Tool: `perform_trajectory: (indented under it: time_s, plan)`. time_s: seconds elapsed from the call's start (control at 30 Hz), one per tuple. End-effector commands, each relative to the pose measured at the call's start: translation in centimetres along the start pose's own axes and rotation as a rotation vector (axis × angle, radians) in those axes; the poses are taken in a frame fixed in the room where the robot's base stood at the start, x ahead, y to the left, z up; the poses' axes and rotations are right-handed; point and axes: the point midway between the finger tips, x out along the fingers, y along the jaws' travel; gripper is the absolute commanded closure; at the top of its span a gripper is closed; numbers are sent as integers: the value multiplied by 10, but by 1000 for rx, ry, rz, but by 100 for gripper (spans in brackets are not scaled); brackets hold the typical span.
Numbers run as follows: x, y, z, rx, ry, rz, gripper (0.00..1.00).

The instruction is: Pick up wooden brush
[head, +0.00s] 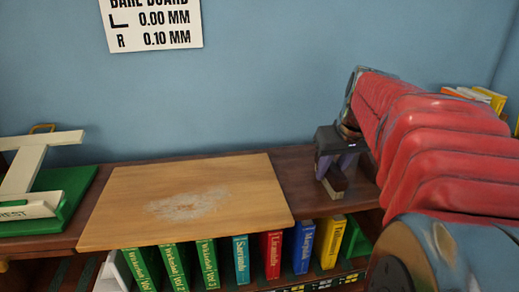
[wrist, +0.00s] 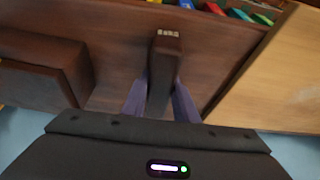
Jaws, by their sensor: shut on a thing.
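The wooden brush is a narrow dark brown block (wrist: 166,60) with a pale patterned end, in the middle of the wrist view. My gripper (wrist: 160,98) has its two purple fingers closed on either side of it. In the head view my gripper (head: 334,172) points down over the dark shelf top, right of the pale board. The brush (head: 335,184) shows below the fingers there, close to the shelf top. I cannot tell whether it touches the surface. Part of the brush is hidden between the fingers.
A pale wooden board (head: 190,200) with a whitish worn patch lies left of my gripper. Colourful books (head: 272,255) stand on the shelf below. A cream stand on a green base (head: 65,190) is at far left. A dark brown block (wrist: 45,75) lies left in the wrist view.

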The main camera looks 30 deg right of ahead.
Motion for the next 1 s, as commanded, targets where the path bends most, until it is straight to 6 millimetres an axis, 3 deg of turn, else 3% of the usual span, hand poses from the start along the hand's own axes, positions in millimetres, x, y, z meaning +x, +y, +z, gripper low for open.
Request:
perform_trajectory:
  time_s: [0.27,0.7,1.0]
  plan:
    - [-18,0,-8,0,3,1,98]
    - [-85,0,-36,-1,3,1,98]
    - [-98,0,-40,-1,0,0,98]
